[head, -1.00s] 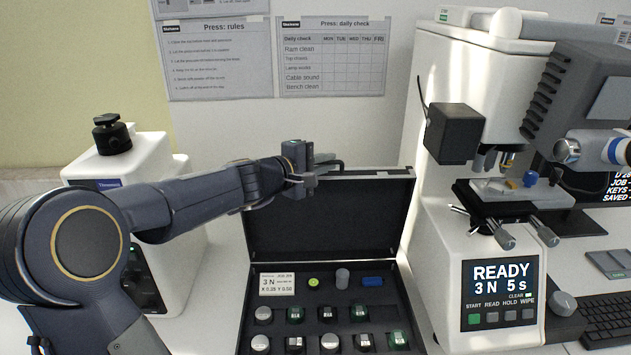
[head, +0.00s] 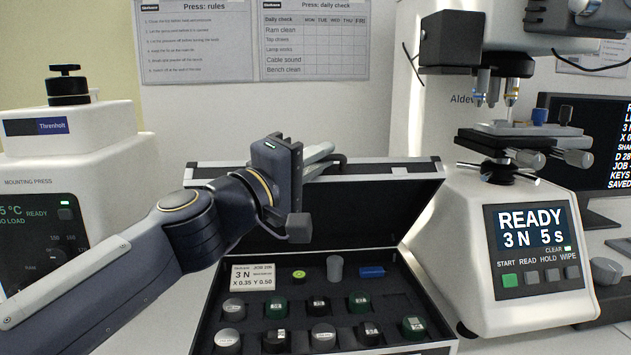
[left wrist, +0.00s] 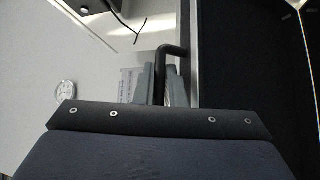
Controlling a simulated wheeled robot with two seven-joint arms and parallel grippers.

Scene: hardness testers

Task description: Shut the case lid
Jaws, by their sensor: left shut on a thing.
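The black case (head: 440,325) stands open on the bench, with its tray of parts facing up. My left gripper (head: 322,152) is at the lid's top rim. In the left wrist view, its grey fingers (left wrist: 160,88) are shut on the black bent lid handle (left wrist: 172,49). The lid's outer side is hidden in the head view. My right gripper is not in view.
Several sample mounts (head: 318,304) sit in the tray with a card (head: 252,277), a grey cylinder (head: 335,268) and a blue block (head: 371,272). The hardness tester (head: 525,260) stands close on the right, the mounting press (head: 65,200) on the left.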

